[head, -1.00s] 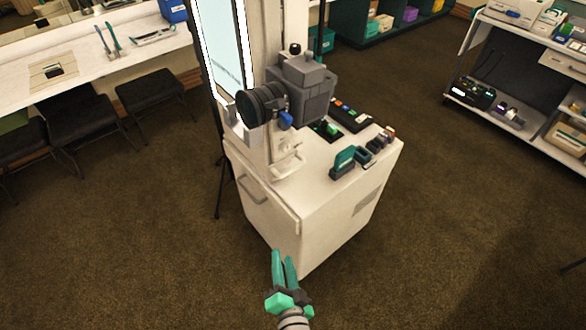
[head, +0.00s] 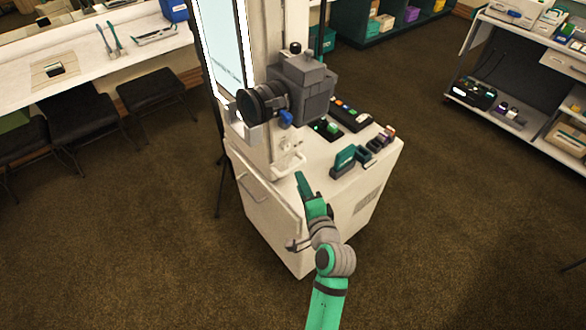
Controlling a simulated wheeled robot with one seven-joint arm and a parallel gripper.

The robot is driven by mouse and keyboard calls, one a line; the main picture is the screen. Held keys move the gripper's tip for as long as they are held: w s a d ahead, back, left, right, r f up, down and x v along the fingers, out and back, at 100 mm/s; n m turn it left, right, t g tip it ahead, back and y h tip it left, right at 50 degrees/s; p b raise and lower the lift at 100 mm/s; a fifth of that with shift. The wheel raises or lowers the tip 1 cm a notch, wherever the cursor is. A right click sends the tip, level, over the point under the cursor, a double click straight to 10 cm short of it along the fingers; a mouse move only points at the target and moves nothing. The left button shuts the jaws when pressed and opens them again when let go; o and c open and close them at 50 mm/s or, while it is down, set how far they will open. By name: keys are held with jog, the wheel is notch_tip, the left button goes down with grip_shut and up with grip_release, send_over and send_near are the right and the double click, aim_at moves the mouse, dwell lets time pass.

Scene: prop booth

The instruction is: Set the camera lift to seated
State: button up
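The grey box camera (head: 303,82) with its black lens (head: 262,102) is mounted beside a pale upright column (head: 258,150) on the white cabinet (head: 270,222). A blue knob (head: 286,118) sits under the lens. A small white bracket-like part (head: 290,160) stands below the camera; its exact form is unclear. My gripper (head: 306,190), with green fingers, is at the cabinet's front top edge, below and just right of that bracket. The fingers overlap in this view, so their gap is hidden. I cannot tell whether they touch anything. No seated mark is readable.
A black button panel (head: 350,115), a teal and grey item (head: 344,161) and several small blocks stand on the cabinet top. A lit screen (head: 222,50) is behind the column. Stools (head: 150,92) line the left counter. A shelf unit (head: 520,70) is at right.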

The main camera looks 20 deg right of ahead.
aim_at(294, 169)
jog(key=w, duration=0.2)
jog(key=w+f, duration=0.1)
jog(key=w, duration=0.5)
jog(key=shift+w+d+f, duration=0.1)
jog(key=shift+w+f, duration=0.1)
jog(key=shift+f, duration=0.1)
grip_shut()
